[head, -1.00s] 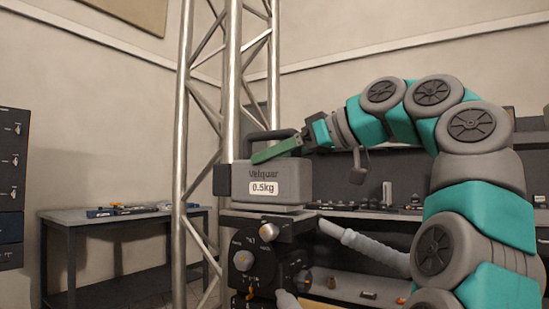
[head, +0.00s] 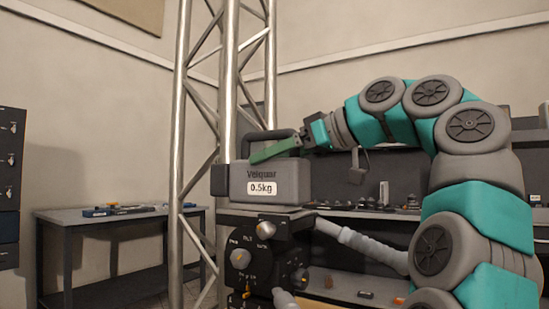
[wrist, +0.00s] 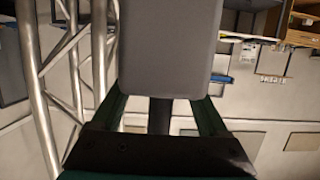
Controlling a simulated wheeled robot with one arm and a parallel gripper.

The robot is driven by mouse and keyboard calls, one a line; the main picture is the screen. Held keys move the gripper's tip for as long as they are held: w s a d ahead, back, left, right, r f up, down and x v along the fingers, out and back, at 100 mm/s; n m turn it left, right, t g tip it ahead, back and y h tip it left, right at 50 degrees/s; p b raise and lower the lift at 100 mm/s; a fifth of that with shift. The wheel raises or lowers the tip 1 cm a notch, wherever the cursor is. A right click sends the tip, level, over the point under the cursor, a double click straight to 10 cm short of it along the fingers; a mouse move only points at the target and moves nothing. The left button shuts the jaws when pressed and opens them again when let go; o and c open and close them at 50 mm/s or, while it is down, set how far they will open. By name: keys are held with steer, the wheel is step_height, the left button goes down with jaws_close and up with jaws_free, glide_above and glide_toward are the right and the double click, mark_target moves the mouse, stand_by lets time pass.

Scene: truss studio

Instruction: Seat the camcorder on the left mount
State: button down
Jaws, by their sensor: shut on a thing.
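The camcorder (head: 277,182) is a grey box marked "Velquar 0.5kg", with a dark lens end at its left and a dark handle on top. My gripper (head: 276,150) is shut on it at the handle, its green fingers level with the top. The camcorder is upright over a dark mount head (head: 262,255) with knobs; I cannot tell whether it touches the top plate (head: 258,216). In the wrist view the grey camcorder body (wrist: 170,45) fills the middle, between the two green fingers (wrist: 160,112). Only one mount is in view.
A metal truss (head: 229,90) stands close behind and left of the camcorder. A dark table (head: 70,216) with small items is at the left, beside a cabinet (head: 10,180). A workbench (head: 370,213) with several items stands behind my arm. A grey pan handle (head: 350,238) extends right from the mount.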

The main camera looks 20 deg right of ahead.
steer(key=shift+f+b, duration=0.35)
stand_by(0.4)
jaws_free()
